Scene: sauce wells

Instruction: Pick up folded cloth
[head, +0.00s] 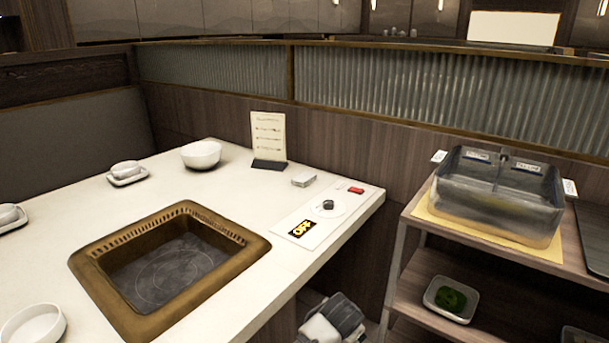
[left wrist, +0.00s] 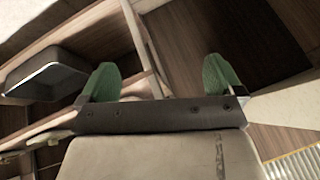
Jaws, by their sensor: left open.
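In the head view a small white block (head: 303,180), possibly the folded cloth, lies on the white table (head: 225,309) near its right edge. White rolled bundles (head: 125,168) sit on small dishes at the left; I cannot tell if one is the cloth. My left gripper shows in the left wrist view (left wrist: 160,80), with two green fingertips wide apart and nothing clearly between them. A grey and white part at the bottom of the head view, beside the table, seems to be my arm. My right gripper is not in view.
A sunken brown-framed cooker (head: 252,247), a white bowl (head: 201,155) and a menu stand (head: 268,140) are on the table. A cart (head: 408,254) at the right holds a clear two-well container (head: 498,205) above a green-filled tray (head: 451,299). A dark tray (left wrist: 45,75) shows in the left wrist view.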

